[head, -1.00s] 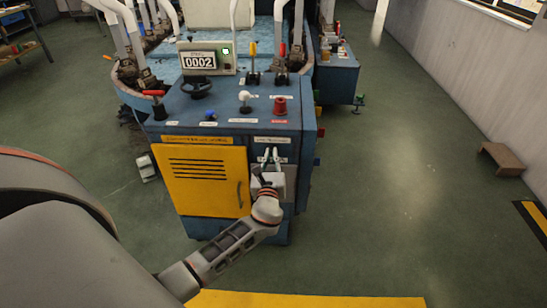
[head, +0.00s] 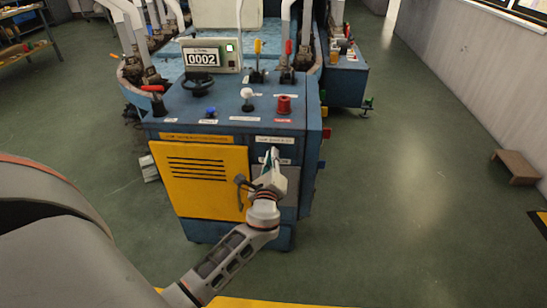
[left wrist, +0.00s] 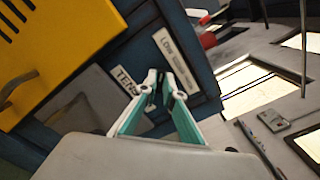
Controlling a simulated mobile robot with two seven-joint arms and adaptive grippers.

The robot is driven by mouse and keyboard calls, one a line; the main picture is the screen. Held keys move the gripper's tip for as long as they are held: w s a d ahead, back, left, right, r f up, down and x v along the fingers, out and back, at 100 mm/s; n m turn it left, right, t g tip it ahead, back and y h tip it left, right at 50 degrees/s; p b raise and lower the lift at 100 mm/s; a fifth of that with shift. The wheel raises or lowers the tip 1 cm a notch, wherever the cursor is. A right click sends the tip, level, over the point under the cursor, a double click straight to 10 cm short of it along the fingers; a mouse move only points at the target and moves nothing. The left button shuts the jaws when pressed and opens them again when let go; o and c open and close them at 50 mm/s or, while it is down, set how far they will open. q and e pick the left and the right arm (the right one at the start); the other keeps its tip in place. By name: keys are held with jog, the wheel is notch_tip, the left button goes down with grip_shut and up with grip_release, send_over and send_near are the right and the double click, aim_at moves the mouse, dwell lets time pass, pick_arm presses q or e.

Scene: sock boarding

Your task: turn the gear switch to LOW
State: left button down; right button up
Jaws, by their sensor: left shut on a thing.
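The gear switch (left wrist: 159,95) is a small dark lever on the blue front of the machine cabinet. It is mostly hidden between my fingertips, and I cannot tell which position it points to. A white label (left wrist: 176,58) beginning with LOW lies just beyond the fingertips, and a second label (left wrist: 126,80) is partly covered. My left gripper (left wrist: 165,85) is shut on the switch, with its pale, teal-sided fingers close together. In the head view the left gripper (head: 271,156) is tilted, just below the white label strip (head: 275,140). My right gripper is not in view.
A yellow door (head: 200,175) with a handle is left of the gripper. The cabinet top (head: 215,105) carries a red button (head: 284,104), a white-knobbed lever (head: 247,98), a handwheel (head: 198,86) and a counter (head: 205,58) reading 0002.

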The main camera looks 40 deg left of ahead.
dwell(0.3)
pick_arm(q)
jog(key=c, duration=2.2)
grip_release()
jog(key=shift+o, duration=0.2)
jog(key=v, duration=1.2)
